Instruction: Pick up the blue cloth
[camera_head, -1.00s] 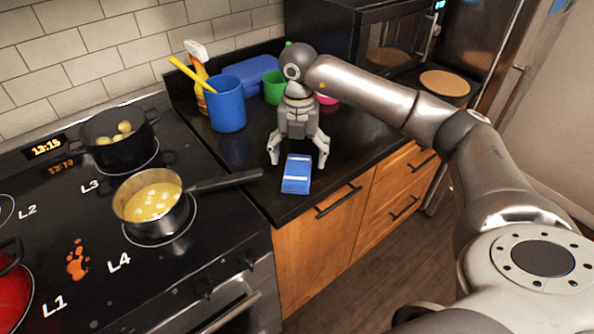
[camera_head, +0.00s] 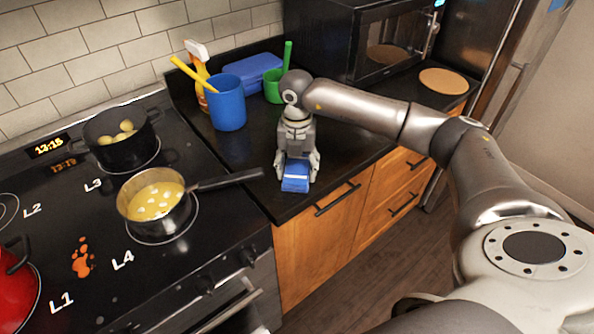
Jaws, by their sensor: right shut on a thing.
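The blue cloth (camera_head: 295,184) is a small folded piece with a pale stripe, near the front edge of the black counter. My right gripper (camera_head: 297,176) points down over it, with its fingers shut on the cloth's two sides. The upper part of the cloth is hidden by the gripper. The cloth seems to be at or just above the counter; I cannot tell which. My left gripper is not in view.
A blue cup (camera_head: 227,103), spray bottle (camera_head: 197,75), blue box (camera_head: 254,75) and green cup (camera_head: 273,87) stand behind. At left, a saucepan (camera_head: 155,207) on the stove (camera_head: 105,270) points its handle toward the gripper.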

